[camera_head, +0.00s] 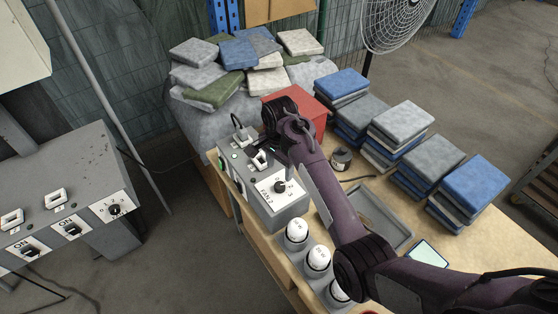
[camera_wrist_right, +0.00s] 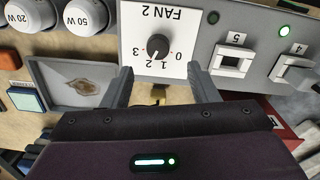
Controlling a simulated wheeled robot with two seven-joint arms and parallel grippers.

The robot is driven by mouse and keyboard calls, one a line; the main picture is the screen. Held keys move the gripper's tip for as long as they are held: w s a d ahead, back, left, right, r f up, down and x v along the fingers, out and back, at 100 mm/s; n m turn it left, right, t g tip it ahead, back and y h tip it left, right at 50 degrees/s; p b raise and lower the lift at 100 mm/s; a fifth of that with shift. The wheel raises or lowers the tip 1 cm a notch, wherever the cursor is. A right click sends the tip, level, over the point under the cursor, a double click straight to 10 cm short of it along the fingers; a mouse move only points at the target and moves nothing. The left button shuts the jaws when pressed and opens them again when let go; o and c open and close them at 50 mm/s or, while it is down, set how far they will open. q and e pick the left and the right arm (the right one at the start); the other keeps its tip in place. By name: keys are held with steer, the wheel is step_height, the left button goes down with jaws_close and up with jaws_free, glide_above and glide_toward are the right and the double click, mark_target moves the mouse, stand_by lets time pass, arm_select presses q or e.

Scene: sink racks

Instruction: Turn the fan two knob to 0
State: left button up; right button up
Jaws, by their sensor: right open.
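The fan two knob (camera_wrist_right: 158,46) is a small black round knob on a white plate marked FAN 2, which appears upside down in the right wrist view. Its dial is numbered 0 to 3, and its pale pointer mark looks to be by the 2. The knob (camera_head: 280,187) also shows on the grey control box (camera_head: 283,212) in the head view. My right gripper (camera_wrist_right: 160,76) is open, with its two fingers apart at either side of the plate's near edge. Nothing is between the fingers, and they do not touch the knob. My left gripper is not in view.
Switches 5 (camera_wrist_right: 232,61) and 4 (camera_wrist_right: 292,69) sit beside the plate. White round buttons (camera_head: 296,231) stand in front of the box. A grey tray (camera_head: 402,233) and folded cloth stacks (camera_head: 401,121) lie to the right. Another control panel (camera_head: 55,195) stands at the left.

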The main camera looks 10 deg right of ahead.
mark_target(280, 185)
steer(key=shift+w+d+f, duration=0.1)
steer(key=shift+w+f, duration=0.1)
steer(key=shift+w, duration=0.1)
steer(key=shift+s+f, duration=0.15)
steer(key=shift+f, duration=0.1)
steer(key=f, duration=0.2)
steer(key=s+f+p, duration=0.1)
steer(key=f, duration=0.1)
steer(key=shift+f, duration=1.1)
steer(key=shift+w, duration=0.1)
steer(key=c, duration=1)
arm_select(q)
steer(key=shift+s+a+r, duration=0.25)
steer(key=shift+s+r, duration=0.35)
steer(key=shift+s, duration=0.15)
